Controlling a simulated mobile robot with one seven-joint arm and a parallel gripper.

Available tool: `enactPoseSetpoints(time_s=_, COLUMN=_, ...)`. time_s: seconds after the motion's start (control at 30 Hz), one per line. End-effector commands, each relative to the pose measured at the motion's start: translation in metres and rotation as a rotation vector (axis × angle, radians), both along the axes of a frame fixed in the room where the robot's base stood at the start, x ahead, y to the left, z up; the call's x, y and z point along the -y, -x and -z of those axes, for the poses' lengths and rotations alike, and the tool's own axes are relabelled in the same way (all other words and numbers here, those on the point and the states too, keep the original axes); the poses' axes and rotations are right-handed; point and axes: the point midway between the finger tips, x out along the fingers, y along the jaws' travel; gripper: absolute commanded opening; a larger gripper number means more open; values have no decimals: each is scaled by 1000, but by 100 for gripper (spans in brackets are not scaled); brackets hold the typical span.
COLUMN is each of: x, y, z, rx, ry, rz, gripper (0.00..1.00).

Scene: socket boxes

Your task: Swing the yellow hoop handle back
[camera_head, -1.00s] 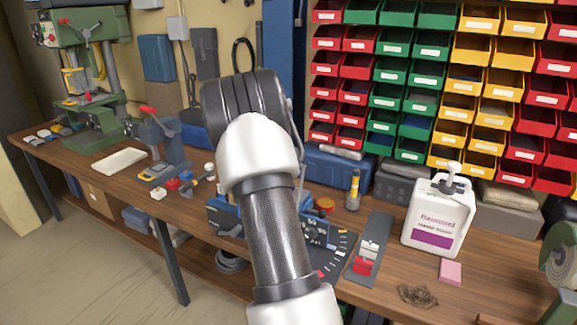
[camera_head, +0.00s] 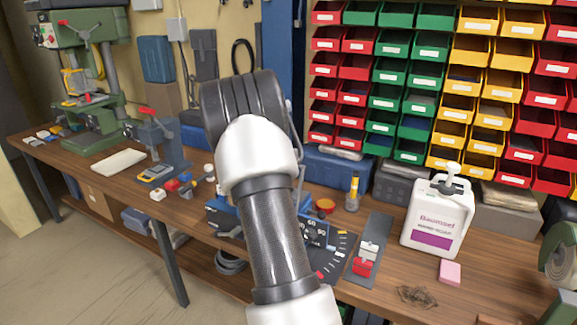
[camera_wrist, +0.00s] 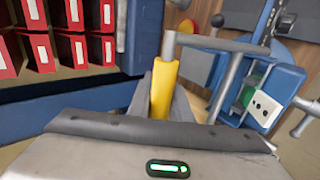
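In the wrist view the yellow sleeve of the hoop handle (camera_wrist: 163,88) stands upright between the two fingers of my gripper (camera_wrist: 164,100). A grey metal bar runs right from its upper end. The fingers lie close against both sides of the sleeve and appear shut on it. The blue housing (camera_wrist: 287,80) beside it has a pale socket plate. In the head view a blue unit (camera_head: 222,214) shows partly behind my arm; the handle and my gripper are hidden there.
A white canister (camera_head: 436,222), a pink block (camera_head: 450,272) and a grey strip with a red switch (camera_head: 368,250) are on the workbench right of my arm. A drill press (camera_head: 90,95) stands at the far left. Coloured bins (camera_head: 455,80) cover the back wall.

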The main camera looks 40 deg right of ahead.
Motion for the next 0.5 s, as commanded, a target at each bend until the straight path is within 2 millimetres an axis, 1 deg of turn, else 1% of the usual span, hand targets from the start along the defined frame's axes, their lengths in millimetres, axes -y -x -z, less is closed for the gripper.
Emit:
enactPoseSetpoints(time_s=0.03, x=-10, y=4, z=25, rx=-25, ry=-29, rz=0, gripper=20)
enactPoseSetpoints(time_s=0.13, x=-10, y=5, z=25, rx=-27, ry=-28, rz=-1, gripper=36)
enactPoseSetpoints(time_s=0.5, x=-10, y=4, z=21, rx=-26, ry=-27, rz=-1, gripper=36)
